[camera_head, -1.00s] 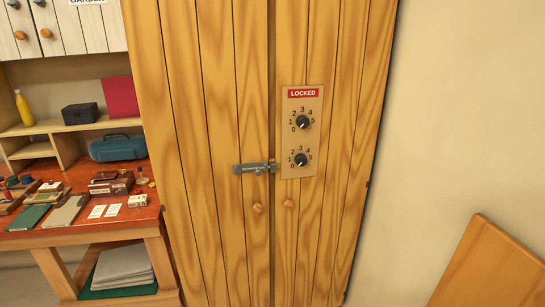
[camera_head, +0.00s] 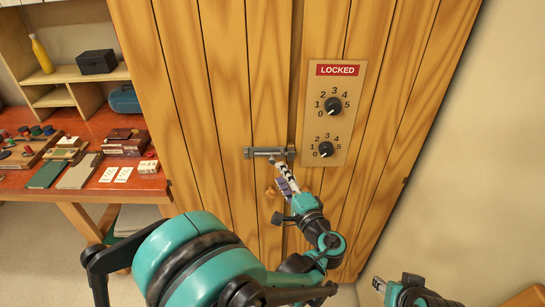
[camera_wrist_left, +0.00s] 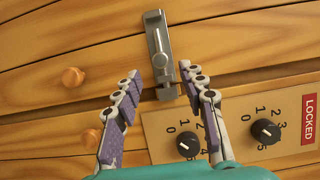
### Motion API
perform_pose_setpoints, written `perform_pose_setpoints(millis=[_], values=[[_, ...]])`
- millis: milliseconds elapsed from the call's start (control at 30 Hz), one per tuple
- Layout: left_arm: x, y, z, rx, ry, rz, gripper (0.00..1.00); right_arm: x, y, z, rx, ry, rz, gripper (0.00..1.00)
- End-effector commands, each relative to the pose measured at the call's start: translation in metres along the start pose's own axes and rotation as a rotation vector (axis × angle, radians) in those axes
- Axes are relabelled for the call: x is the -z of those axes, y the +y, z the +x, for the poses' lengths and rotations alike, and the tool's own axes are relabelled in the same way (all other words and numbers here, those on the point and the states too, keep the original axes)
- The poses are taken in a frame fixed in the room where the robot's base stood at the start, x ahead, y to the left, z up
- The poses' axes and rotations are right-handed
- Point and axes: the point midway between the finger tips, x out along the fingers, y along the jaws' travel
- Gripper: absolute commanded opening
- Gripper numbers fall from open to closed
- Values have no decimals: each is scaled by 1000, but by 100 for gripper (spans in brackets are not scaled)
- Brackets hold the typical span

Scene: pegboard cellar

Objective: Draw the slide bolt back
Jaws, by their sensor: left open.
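The grey metal slide bolt (camera_head: 264,152) is mounted level on the left door of the wooden cabinet (camera_head: 225,90). Its right end reaches the seam between the doors. In the left wrist view the bolt (camera_wrist_left: 157,38) lies between and beyond the fingertips, with a small knob near the right-hand finger. My left gripper (camera_head: 283,172) is just below the bolt's right end. In the wrist view the left gripper (camera_wrist_left: 162,73) is open and empty; I cannot tell if a finger touches the knob. My right gripper (camera_head: 379,285) shows partly at the bottom right, its fingers unclear.
A plate with a red LOCKED sign (camera_head: 338,70) and two dials (camera_head: 333,106) is on the right door, close to the left gripper. A round wooden door knob (camera_wrist_left: 73,77) shows in the wrist view. A red-topped workbench (camera_head: 150,184) with boxes stands at left.

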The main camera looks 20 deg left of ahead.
Motion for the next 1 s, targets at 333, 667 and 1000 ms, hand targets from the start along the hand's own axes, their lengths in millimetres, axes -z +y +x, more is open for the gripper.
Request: perform_pose_setpoints(millis=[333,667,1000], values=[[0,0,52,7,-3,3,41,-6,0,9,0,0,0,40],[1,-1,76,6,0,3,41,-8,0,12,0,0,0,40],[1,-1,76,6,1,2,2,-8,0,11,0,0,0,40]])
